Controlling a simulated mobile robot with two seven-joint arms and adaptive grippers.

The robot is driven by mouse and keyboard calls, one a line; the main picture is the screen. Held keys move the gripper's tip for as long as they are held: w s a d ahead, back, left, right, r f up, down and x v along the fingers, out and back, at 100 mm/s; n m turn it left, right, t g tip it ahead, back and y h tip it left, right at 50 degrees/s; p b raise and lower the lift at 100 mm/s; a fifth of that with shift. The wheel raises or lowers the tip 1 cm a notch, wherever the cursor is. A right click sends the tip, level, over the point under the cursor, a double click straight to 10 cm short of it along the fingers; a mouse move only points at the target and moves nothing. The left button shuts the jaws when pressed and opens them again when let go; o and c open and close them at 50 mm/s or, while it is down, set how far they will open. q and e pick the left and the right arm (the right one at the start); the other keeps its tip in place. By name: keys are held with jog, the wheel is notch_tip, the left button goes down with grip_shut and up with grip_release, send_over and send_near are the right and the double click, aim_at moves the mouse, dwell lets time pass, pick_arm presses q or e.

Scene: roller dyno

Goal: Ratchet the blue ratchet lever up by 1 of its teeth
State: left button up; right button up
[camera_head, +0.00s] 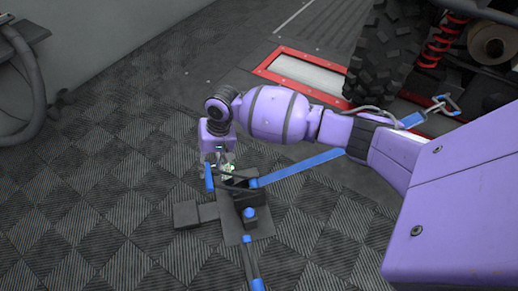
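A dark ratchet mechanism with blue parts (250,213) is on the checkered floor, in the middle of the head view. A short upright blue piece (209,178) shows at its left end. I cannot tell for certain which blue part is the lever. My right gripper (224,168) points down at the mechanism's upper left, close beside that blue piece. Its fingers are small and partly hidden, so contact and opening are unclear. My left gripper is out of view.
A blue strap (305,167) runs from the mechanism to the upper right, passing behind my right arm. A dark bar with a blue end (257,284) extends toward the bottom edge. A large tyre (398,52) and red-framed roller plate (305,72) lie beyond.

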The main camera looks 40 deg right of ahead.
aim_at(208, 176)
jog(key=b+x, duration=0.2)
jog(key=x, duration=0.3)
jog(key=shift+w+a+f+b, duration=0.1)
jog(key=shift+a+f+b, duration=0.05)
jog(key=shift+f+b, duration=0.25)
jog(key=shift+w+a+f, duration=0.1)
jog(key=shift+a+f, duration=0.05)
jog(key=shift+f, duration=0.25)
grip_shut()
